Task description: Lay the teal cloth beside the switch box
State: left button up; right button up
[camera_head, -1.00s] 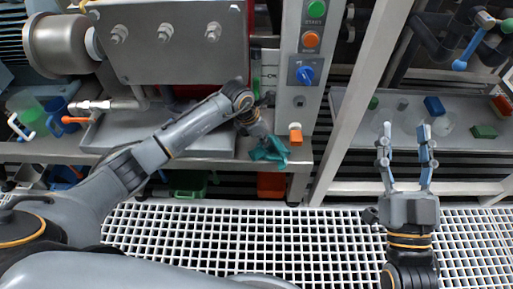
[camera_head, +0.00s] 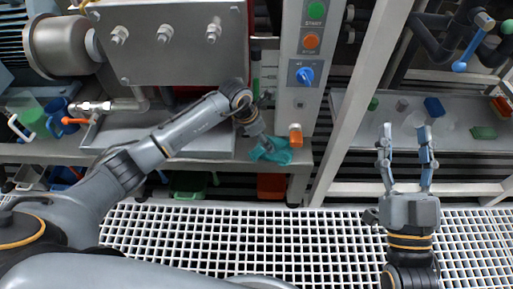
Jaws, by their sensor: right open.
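The teal cloth (camera_head: 281,152) lies crumpled near the shelf's front edge, just below the switch box (camera_head: 311,60) with its green and orange buttons and blue knob. My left gripper (camera_head: 262,146) reaches down from the left to the cloth's left side and overlaps it. Its fingertips are small and partly lost against the cloth, so I cannot tell whether they hold it. My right gripper (camera_head: 407,143) is open and empty, fingers pointing up the picture, in front of the right shelf.
An orange block (camera_head: 295,139) stands right of the cloth. The grey left shelf (camera_head: 220,143) carries a pipe and containers further left. The right tray (camera_head: 365,133) holds blue and green blocks. A pale upright post (camera_head: 352,105) divides the two shelves.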

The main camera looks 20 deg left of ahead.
pick_arm(q)
jog(key=v, duration=1.1)
